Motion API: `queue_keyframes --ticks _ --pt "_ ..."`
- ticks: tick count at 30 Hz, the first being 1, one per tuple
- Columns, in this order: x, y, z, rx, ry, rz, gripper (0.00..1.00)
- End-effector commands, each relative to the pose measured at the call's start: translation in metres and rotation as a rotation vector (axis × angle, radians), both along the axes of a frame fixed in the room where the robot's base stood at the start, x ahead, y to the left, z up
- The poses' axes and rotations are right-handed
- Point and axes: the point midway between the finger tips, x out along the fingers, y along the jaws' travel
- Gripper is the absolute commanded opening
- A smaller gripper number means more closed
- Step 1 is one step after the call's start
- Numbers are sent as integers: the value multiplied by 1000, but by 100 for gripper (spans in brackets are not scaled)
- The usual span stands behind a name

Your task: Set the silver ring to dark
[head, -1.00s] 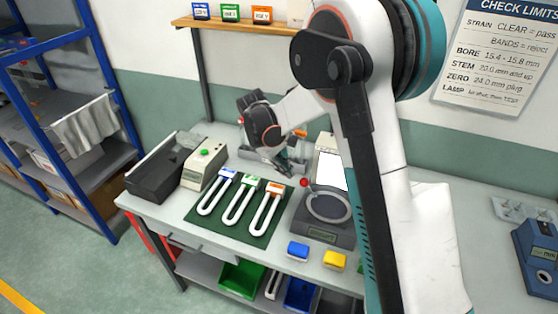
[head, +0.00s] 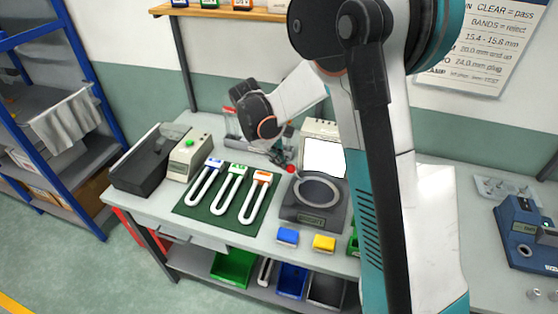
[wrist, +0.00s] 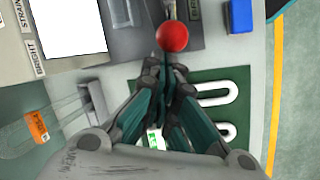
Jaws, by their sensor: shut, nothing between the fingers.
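The silver ring (head: 318,190) lies on top of a dark grey instrument (head: 312,216) on the bench, with a lit white screen (head: 323,158) behind it. A red ball knob (head: 291,169) sits at the ring's back left edge. It also shows in the wrist view (wrist: 172,36), just beyond my fingertips. My gripper (head: 281,158) is shut and empty beside the knob, pointing down. In the wrist view my closed fingers (wrist: 165,68) end close to the knob; I cannot tell if they touch it. The words "STRAIN" and "BRIGHT" show beside the screen there.
A green mat (head: 220,212) with three white U-shaped tubes lies left of the instrument. A blue block (head: 287,237) and a yellow block (head: 324,243) sit in front. A grey box with a green button (head: 188,157) stands left. A blue device (head: 527,235) is far right.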

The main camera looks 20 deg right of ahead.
Motion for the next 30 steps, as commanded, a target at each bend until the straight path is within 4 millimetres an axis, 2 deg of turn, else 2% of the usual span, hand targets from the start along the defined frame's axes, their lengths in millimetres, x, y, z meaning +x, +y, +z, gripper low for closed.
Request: queue_keyframes --ticks 20,30 --pt "-11 -15 19 122 -89 -3 0" --pt "-33 -47 44 343 -253 -9 0"
